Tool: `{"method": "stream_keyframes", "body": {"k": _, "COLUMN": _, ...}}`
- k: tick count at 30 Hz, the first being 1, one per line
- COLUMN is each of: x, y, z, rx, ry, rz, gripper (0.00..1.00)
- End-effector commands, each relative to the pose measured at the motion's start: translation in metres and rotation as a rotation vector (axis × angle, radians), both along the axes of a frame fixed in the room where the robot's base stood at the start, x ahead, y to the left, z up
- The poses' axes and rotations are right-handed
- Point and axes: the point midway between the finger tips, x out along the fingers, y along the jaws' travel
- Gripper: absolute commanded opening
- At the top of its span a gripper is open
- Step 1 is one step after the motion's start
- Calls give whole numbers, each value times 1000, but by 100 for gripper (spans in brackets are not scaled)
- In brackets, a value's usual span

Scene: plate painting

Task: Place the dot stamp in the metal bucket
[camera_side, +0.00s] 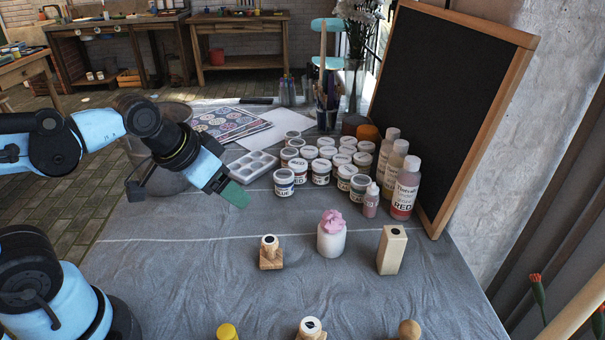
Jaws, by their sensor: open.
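A small wooden stamp (270,258) with a dark mark on its pale top stands upright at mid-table. A taller wooden block (391,252) with a dark spot on top stands to its right. Another stamp (311,329), with a dark leaf-like mark, is cut off at the front edge of the view. I cannot tell for certain which is the dot stamp. The grey metal bucket (178,111) stands at the table's back left, partly hidden behind my arm. My gripper (186,196) is open and empty in front of the bucket, its fingers spread, one tip green.
A white jar with pink sponge (331,236) stands between the stamp and block. Several paint jars (321,172), bottles (404,190) and a palette (252,166) fill the back. A blackboard (450,100) leans at right.

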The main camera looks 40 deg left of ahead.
Motion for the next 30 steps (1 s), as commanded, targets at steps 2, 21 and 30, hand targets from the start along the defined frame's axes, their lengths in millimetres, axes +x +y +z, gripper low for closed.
{"method": "stream_keyframes", "body": {"k": 2, "x": -2, "y": 5, "z": -1, "rx": -17, "ry": -35, "rz": 42, "gripper": 71}}
{"method": "stream_keyframes", "body": {"k": 21, "x": -1, "y": 3, "z": 0, "rx": -18, "ry": -35, "rz": 37, "gripper": 77}}
{"method": "stream_keyframes", "body": {"k": 30, "x": 16, "y": -30, "z": 0, "rx": 102, "ry": 223, "rz": -276, "gripper": 77}}
